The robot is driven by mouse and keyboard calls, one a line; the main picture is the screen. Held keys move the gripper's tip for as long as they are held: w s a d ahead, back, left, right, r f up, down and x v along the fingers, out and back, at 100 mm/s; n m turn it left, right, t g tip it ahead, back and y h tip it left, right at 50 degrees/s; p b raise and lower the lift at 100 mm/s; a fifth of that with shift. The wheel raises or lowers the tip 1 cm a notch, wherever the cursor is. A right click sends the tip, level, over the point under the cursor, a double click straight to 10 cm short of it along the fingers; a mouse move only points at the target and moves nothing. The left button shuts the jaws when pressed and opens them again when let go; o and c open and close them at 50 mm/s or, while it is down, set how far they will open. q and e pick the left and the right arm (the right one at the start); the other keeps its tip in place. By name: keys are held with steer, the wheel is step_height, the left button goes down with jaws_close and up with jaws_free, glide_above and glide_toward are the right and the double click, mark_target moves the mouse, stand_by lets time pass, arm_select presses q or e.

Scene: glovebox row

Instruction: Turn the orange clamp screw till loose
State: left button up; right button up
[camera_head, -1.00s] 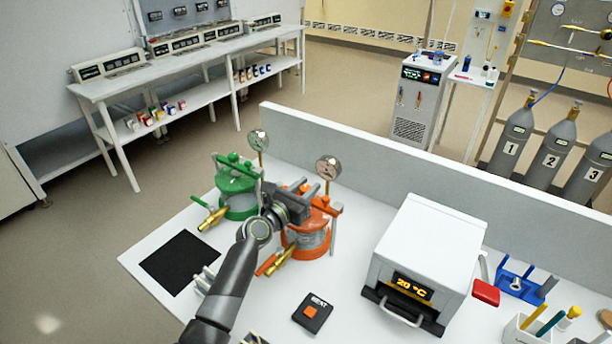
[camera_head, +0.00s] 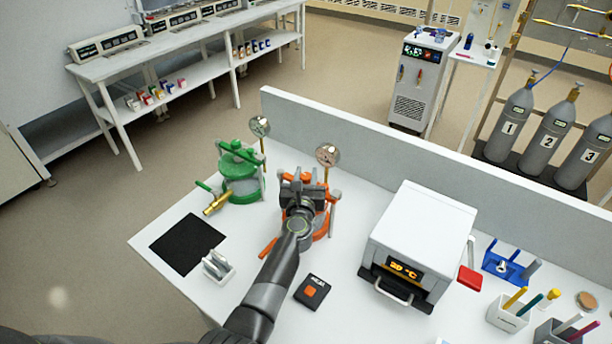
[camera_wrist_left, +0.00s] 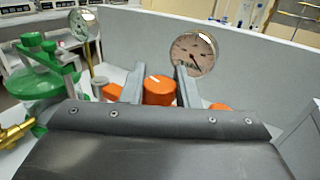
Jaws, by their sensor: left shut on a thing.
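The orange vessel (camera_head: 322,226) stands on the white table, mostly hidden behind my left arm in the head view. Its orange clamp screw (camera_wrist_left: 158,90) shows in the left wrist view as a round knob with a pale mark on top. My left gripper (camera_head: 302,178) is over the top of the vessel, and its fingers in the left wrist view (camera_wrist_left: 158,84) stand on both sides of the knob, shut on it. A pressure gauge (camera_head: 327,155) rises behind the vessel. My right gripper is not in view.
A green vessel (camera_head: 240,172) with its own gauge stands to the left. A white oven (camera_head: 425,235) stands to the right, and a black button box (camera_head: 312,291) in front. A black mat (camera_head: 187,244) lies at the left. A low wall (camera_head: 400,160) runs behind.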

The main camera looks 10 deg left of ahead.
arm_select(q)
steer(key=shift+r+n+y+b, duration=0.1)
steer(key=shift+n+y+b, duration=0.25)
steer(key=shift+n+y, duration=0.4)
steer(key=o, duration=1)
steer(key=shift+a, duration=0.1)
steer(key=shift+c, duration=0.2)
steer(key=shift+m, duration=0.35)
